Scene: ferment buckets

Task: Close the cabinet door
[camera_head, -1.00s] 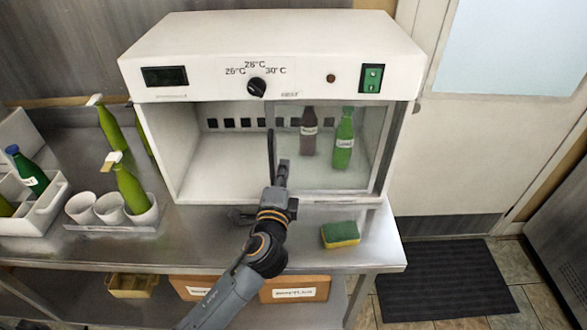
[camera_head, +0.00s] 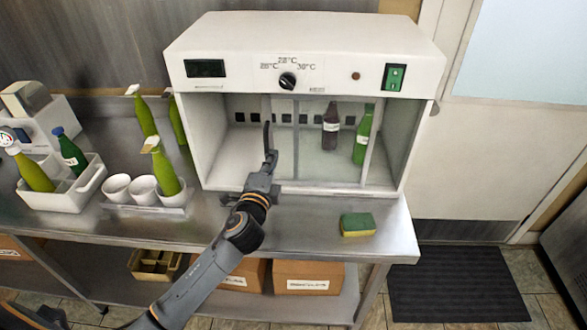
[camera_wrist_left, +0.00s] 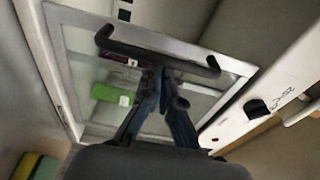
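The cabinet (camera_head: 300,40) is a white incubator box on the steel table, with a dial and a green switch. Its glass door (camera_head: 315,165) has a pale frame and stands partway across the front, with open gaps on both sides. The dark bar handle (camera_head: 267,135) is on its left part; it also shows in the left wrist view (camera_wrist_left: 112,44). My left gripper (camera_head: 270,160) is at this handle. In the left wrist view my left gripper's fingers (camera_wrist_left: 163,78) come together on the middle of the bar. My right gripper is out of view.
A brown bottle (camera_head: 331,127) and a green bottle (camera_head: 363,135) stand inside, seen through the glass. A sponge (camera_head: 357,224) lies on the table in front.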

